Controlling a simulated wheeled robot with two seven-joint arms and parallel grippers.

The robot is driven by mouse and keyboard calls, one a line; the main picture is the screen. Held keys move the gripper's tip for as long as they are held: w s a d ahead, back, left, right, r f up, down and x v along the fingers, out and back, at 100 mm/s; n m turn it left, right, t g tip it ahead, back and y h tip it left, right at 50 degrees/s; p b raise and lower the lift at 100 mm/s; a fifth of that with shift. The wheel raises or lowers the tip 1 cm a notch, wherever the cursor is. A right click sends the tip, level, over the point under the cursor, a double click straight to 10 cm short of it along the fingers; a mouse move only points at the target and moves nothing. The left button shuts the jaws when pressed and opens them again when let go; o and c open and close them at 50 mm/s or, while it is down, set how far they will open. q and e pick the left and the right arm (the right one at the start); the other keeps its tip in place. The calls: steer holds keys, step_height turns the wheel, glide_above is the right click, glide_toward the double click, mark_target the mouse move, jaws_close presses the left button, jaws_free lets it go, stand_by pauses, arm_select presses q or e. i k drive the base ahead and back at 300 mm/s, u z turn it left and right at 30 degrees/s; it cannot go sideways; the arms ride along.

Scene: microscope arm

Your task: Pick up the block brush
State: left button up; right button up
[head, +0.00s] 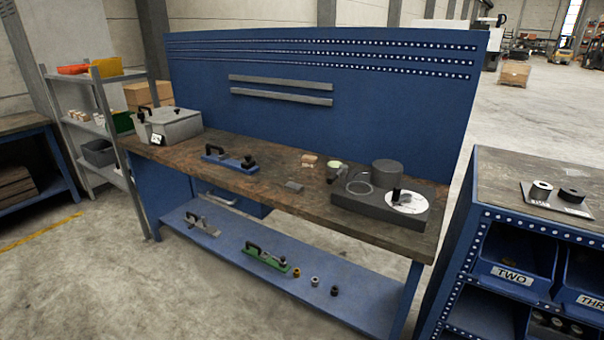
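A workbench (240,187) with a worn brown top and a blue back panel stands ahead. A small tan, wood-coloured piece (309,159) lies near the back of the top, right of the middle; it looks like the block brush, but it is too small to be sure. Neither of my grippers is in view, and nothing is seen touching these things.
A grey case (175,124) and a blue fixture (231,160) stand to the left on the bench. A small cup (333,171) and a dark grey base (375,208) with a white dial stand to the right. A blue cabinet (535,228) stands at right. The floor in front is clear.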

mark_target(308, 160)
steer(key=u, duration=0.4)
steer(key=i, duration=1.45)
steer(key=u, duration=0.45)
